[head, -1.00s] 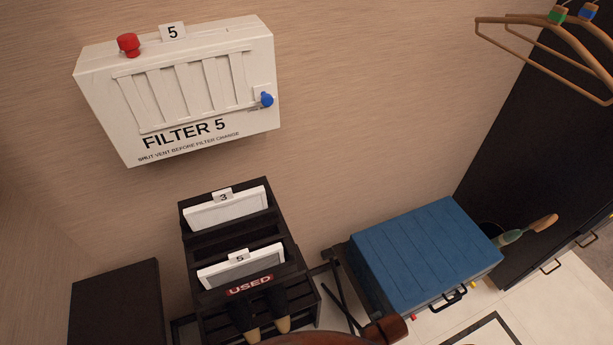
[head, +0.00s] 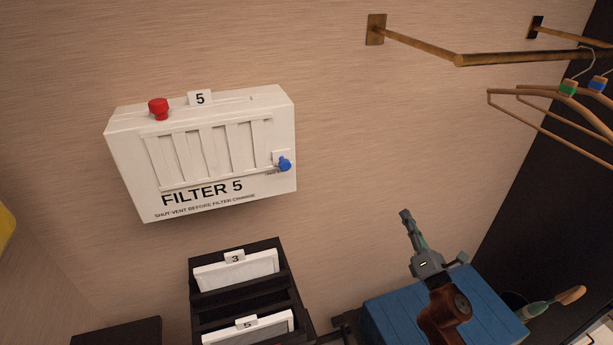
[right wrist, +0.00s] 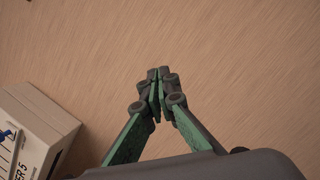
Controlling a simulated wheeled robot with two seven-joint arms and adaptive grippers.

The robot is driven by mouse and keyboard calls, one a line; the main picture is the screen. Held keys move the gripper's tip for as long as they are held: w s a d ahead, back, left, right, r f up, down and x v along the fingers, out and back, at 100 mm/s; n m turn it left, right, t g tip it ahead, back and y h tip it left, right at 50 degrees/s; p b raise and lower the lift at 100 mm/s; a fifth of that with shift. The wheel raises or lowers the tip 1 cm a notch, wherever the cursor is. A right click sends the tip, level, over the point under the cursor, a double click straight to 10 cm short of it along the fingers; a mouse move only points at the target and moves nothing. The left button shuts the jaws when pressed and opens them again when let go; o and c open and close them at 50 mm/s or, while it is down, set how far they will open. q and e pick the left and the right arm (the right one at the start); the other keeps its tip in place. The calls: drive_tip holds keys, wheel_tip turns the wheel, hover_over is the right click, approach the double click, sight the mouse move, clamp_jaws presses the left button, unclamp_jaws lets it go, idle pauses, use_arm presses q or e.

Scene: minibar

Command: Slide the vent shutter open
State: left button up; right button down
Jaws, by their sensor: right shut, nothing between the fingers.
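A white wall box marked FILTER 5 (head: 200,150) hangs on the wall left of centre in the head view. Its front has a slatted vent shutter (head: 210,152) with a blue knob (head: 284,164) at the right end. The slats look white with no clear dark gaps. In the right wrist view the box (right wrist: 42,125) and its blue knob (right wrist: 8,135) show at the left edge. My right gripper (head: 405,213) is shut and empty, to the right of the box and below the knob, apart from both. It shows shut in the right wrist view too (right wrist: 153,72). My left gripper is out of view.
A red knob (head: 158,108) sits on top of the box. Below stands a black rack with filters numbered 3 (head: 236,272) and 5 (head: 250,330). A blue case (head: 490,312) lies below my right arm. A wooden rail (head: 520,58) and hangers are upper right. The wall between is clear.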

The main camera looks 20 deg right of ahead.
sight(284, 164)
drive_tip(key=s+a+r+n+g+y, duration=0.2)
drive_tip(key=a+r+n+y, duration=0.6)
drive_tip(key=n, duration=0.9)
drive_tip(key=s+a+r+n+g+y, duration=0.3)
drive_tip(key=a+r+n+y, duration=0.5)
drive_tip(key=n, duration=0.8)
wheel_tip(284, 164, up, 3)
drive_tip(key=a+g, duration=0.1)
drive_tip(key=a, duration=0.2)
drive_tip(key=shift+s+n, duration=0.35)
drive_tip(key=shift+n, duration=0.05)
drive_tip(key=shift+w, duration=0.1)
drive_tip(key=s+a+p+x, duration=0.2)
drive_tip(key=p+x, duration=0.4)
drive_tip(key=x, duration=0.6)
drive_tip(key=shift+w+a+r, duration=0.15)
drive_tip(key=shift+a, duration=0.1)
